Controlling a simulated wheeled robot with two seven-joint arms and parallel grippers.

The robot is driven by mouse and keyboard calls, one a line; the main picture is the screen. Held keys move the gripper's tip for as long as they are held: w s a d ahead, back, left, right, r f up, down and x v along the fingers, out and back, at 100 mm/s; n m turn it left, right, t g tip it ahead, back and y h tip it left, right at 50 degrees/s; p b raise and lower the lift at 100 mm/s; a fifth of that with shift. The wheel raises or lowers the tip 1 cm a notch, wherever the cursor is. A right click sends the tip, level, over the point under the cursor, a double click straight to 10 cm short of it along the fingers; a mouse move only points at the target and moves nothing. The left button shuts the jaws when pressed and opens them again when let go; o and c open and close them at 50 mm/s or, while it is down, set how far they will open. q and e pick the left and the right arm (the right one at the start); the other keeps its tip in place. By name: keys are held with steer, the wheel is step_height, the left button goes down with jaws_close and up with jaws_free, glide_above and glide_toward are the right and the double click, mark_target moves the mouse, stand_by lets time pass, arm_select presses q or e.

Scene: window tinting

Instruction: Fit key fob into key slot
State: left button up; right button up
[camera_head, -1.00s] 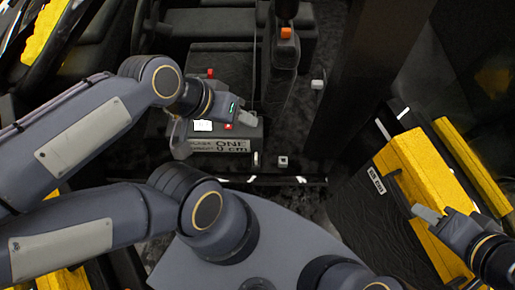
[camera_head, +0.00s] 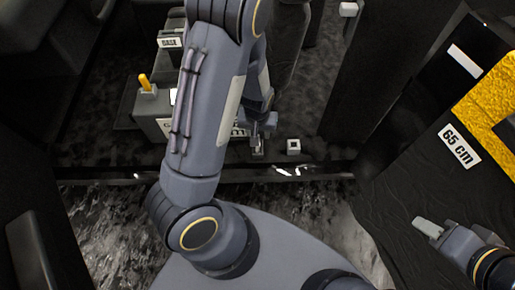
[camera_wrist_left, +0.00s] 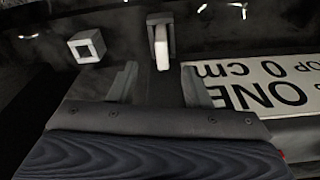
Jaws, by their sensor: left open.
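My left gripper (camera_head: 260,138) points down in front of the console box. In the left wrist view its two fingers (camera_wrist_left: 159,86) are spread with nothing between them. A narrow upright white piece in a dark surround (camera_wrist_left: 162,45), possibly the key fob in a holder, lies just beyond the fingertips, between their lines. A small grey square block with a dark opening (camera_wrist_left: 87,46), which looks like the key slot, is to its left; in the head view this block (camera_head: 293,146) sits on the dark floor right of the gripper. My right gripper (camera_head: 428,228) is at the lower right; its jaw gap is unclear.
The console box carries a white label reading ONE and 0 cm (camera_wrist_left: 250,82), right of the fingers. A yellow peg (camera_head: 145,82) stands at the left. A black-and-yellow case has a 65 cm label (camera_head: 459,146). Dark floor around the square block is clear.

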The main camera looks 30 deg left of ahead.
arm_select(q)
steer(key=f+b, duration=0.1)
steer(key=f, duration=0.3)
steer(key=f+b, duration=0.1)
steer(key=f, duration=0.2)
steer(key=shift+w+a+f+b, duration=0.1)
steer(key=shift+w+a+b, duration=0.2)
steer(key=shift+c, duration=0.4)
jaws_close()
